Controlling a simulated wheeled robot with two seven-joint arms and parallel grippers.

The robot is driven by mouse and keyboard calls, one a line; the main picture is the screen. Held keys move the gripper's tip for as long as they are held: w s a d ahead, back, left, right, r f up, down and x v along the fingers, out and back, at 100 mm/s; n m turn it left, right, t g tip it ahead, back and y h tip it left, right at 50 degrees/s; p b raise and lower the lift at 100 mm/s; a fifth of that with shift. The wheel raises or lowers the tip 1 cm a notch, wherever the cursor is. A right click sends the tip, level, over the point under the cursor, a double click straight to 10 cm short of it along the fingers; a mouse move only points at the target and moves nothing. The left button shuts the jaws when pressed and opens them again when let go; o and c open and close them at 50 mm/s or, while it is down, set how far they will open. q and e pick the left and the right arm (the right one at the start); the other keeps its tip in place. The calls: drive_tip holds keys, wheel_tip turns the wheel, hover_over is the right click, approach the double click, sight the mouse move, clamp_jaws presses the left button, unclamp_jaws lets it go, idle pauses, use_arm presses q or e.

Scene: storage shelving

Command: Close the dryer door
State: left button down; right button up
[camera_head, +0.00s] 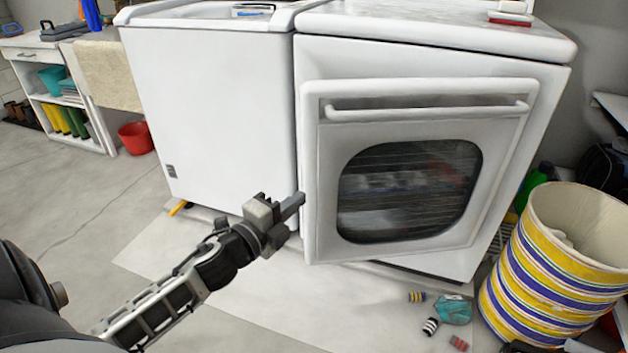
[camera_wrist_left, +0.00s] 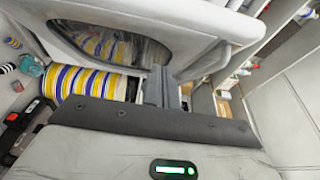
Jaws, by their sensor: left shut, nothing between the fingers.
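The dryer door (camera_head: 320,220) is a white panel with a dark rounded window (camera_head: 410,190) and a bar handle (camera_head: 430,110) across its top. It stands a little out from the front of the white dryer (camera_head: 440,50), and its left edge shows; the size of the gap is hard to tell. My left gripper (camera_head: 297,202) is shut and empty, with its fingertips close to the door's left edge. In the left wrist view the shut fingers (camera_wrist_left: 163,87) point at the door (camera_wrist_left: 185,25); contact cannot be told. My right gripper is not in view.
A white washer (camera_head: 215,110) stands left of the dryer. A striped basket (camera_head: 550,270) stands at the right, near the dryer. Small socks (camera_head: 430,326) and a teal cloth (camera_head: 453,310) lie on the floor in front.

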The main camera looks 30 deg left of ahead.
use_arm(q)
approach(325, 166)
drive_tip(key=w+d, duration=0.3)
drive_tip(key=shift+w+a+b, duration=0.7)
drive_tip(key=shift+w+a, duration=0.05)
drive_tip(key=shift+w, duration=0.25)
drive_tip(key=shift+w+a, duration=0.4)
drive_tip(key=shift+w, duration=0.05)
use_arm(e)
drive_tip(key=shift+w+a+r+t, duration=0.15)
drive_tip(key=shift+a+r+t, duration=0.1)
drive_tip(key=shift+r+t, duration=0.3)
use_arm(q)
drive_tip(key=shift+w, duration=0.1)
